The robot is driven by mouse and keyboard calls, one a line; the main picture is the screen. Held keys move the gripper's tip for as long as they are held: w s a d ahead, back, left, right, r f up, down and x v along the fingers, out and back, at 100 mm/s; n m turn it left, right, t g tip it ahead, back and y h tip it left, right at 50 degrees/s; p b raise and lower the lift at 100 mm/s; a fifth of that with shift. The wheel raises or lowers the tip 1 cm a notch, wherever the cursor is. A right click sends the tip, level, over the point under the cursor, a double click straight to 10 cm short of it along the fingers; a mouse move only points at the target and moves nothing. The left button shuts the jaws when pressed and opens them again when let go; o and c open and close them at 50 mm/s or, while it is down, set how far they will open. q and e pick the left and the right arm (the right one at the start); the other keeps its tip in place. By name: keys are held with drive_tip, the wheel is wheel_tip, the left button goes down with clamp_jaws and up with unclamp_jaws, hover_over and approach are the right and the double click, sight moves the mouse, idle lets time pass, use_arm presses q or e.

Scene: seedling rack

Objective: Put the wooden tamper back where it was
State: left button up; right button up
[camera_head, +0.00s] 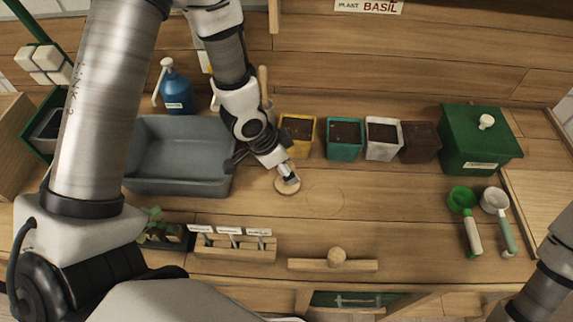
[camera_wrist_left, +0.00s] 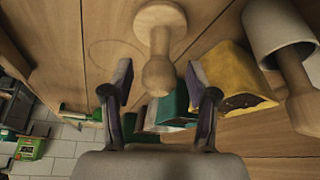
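The wooden tamper (camera_head: 288,188) is on the bench right of the grey tub, its round base showing under my left gripper (camera_head: 285,175). In the left wrist view the tamper (camera_wrist_left: 158,72) has its knobbed handle toward the camera, between the two spread fingers of the left gripper (camera_wrist_left: 159,84). Gaps show on both sides of the knob, so the fingers are open and not closed on it. A faint circle (camera_head: 325,200) is marked on the bench just right of the tamper; it also shows in the wrist view (camera_wrist_left: 112,55). My right gripper is out of view.
Yellow (camera_head: 299,150), teal (camera_head: 345,153), white (camera_head: 384,153) and brown (camera_head: 420,156) pots stand behind. The grey tub (camera_head: 180,187) is left. A green box (camera_head: 482,140) and two scoops (camera_head: 465,205) (camera_head: 497,205) are right. A knobbed wooden board (camera_head: 305,265) lies in front.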

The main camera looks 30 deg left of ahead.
use_arm(q)
drive_tip(key=shift+r, duration=0.3)
drive_tip(key=v, duration=1.1)
drive_tip(key=shift+s+r, duration=0.15)
drive_tip(key=shift+r, duration=0.2)
drive_tip(key=shift+a, duration=0.1)
